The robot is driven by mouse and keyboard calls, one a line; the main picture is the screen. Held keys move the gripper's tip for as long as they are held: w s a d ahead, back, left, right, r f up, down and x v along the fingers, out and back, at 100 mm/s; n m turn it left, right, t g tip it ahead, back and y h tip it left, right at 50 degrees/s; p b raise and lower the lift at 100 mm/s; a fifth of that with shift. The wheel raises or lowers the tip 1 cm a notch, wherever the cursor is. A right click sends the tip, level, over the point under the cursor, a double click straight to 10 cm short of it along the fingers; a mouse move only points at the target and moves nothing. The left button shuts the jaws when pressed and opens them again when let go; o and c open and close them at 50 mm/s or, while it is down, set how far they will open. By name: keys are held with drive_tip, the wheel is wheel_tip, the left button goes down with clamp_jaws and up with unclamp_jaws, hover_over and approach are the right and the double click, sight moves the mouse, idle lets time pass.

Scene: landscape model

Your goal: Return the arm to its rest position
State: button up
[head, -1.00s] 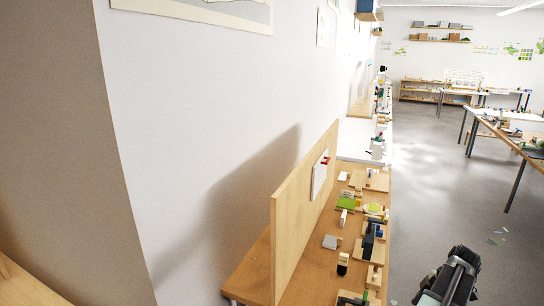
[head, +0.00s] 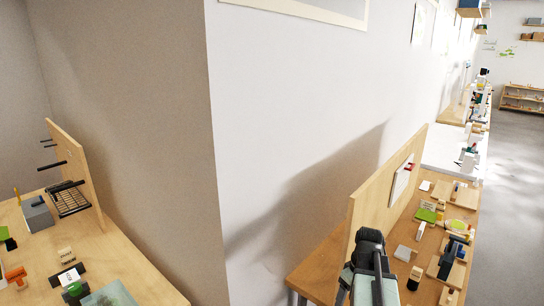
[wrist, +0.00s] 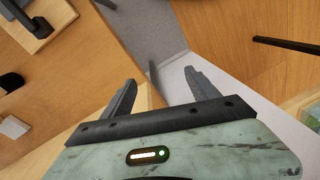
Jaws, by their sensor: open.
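My gripper shows in the wrist view (wrist: 158,95), its two dark fingers spread apart with nothing between them. Behind the gap are a wooden surface, a grey strip and a pale area. In the head view my arm (head: 368,270) stands at the lower middle, in front of the wooden bench and its upright board. The fingertips are hard to make out there.
A wooden bench (head: 318,272) with an upright board (head: 364,208) and several small items runs along the right wall. A second table (head: 135,272) with a pegboard (head: 75,165) stands at the left. A wall corner divides them. Grey floor (head: 510,240) is clear at the far right.

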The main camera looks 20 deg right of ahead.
drive_tip(key=w+a+m, duration=0.1)
drive_tip(key=w+a, duration=0.1)
drive_tip(key=a, duration=1.3)
drive_tip(key=w+a+m+h, duration=0.1)
drive_tip(key=w+a, duration=0.2)
drive_tip(key=a, duration=1.2)
drive_tip(key=shift+m, duration=0.3)
